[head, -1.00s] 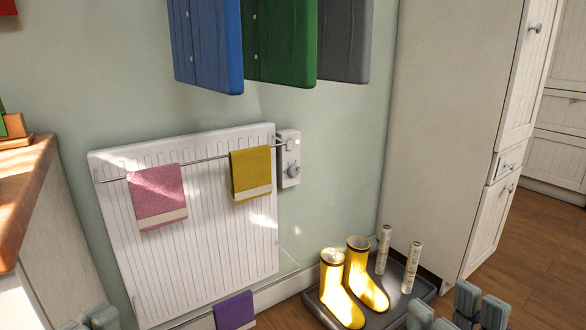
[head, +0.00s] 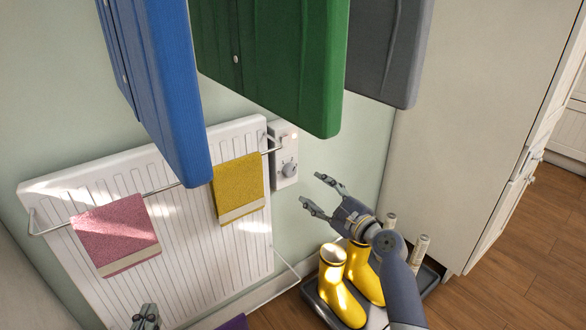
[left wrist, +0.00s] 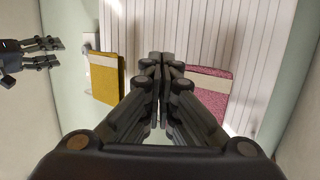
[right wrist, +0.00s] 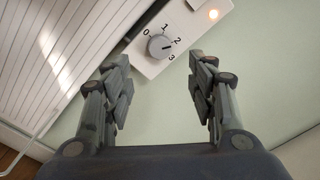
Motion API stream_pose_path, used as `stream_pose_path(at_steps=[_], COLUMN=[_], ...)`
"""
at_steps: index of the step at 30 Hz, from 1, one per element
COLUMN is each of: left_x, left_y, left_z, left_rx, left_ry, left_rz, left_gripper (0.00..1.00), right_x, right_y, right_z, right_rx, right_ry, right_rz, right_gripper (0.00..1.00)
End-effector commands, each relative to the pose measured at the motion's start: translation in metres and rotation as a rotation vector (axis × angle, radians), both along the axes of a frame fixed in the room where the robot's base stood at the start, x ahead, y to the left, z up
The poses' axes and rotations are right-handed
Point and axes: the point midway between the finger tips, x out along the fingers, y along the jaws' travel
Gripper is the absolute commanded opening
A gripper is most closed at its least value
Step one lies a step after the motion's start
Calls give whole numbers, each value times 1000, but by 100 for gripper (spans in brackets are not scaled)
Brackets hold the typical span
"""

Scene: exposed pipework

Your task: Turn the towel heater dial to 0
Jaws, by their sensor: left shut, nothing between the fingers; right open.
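The towel heater dial (head: 289,170) is a grey knob on the white control box (head: 284,150) at the radiator's right edge. In the right wrist view the dial (right wrist: 160,46) shows numbers 0 to 3, and its dark mark seems to point between 2 and 3. My right gripper (head: 314,192) is open and empty, a little right of and below the dial in the head view and apart from it. In the right wrist view the dial lies beyond the open fingers (right wrist: 163,78). My left gripper (head: 146,314) is shut and empty, low before the radiator.
The radiator (head: 190,235) carries a pink towel (head: 115,235) and a yellow towel (head: 238,187) on a rail. Blue (head: 160,90), green (head: 270,65) and grey (head: 385,50) hanging garments fill the upper area. Yellow boots (head: 338,288) stand on a tray below. An orange light (right wrist: 213,14) glows on the box.

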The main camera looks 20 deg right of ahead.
Motion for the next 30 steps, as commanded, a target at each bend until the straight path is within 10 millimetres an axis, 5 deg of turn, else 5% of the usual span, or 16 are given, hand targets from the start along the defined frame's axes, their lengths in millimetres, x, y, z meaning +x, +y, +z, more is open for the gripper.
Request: stream_pose_path(at_steps=[8, 17, 30], left_x=[4, 6, -17], left_y=[-4, -12, -15], left_z=[14, 69, 136], left_rx=[-21, -93, -188], left_ry=[-83, -359, -707], left_rz=[-6, -22, -41], left_gripper=[0, 0, 0], right_x=[20, 58, 96], right_y=[8, 22, 36], right_z=[-1, -2, -1], right_rx=[44, 40, 38], right_ry=[18, 18, 18], right_rz=[22, 22, 21], right_gripper=[52, 52, 52])
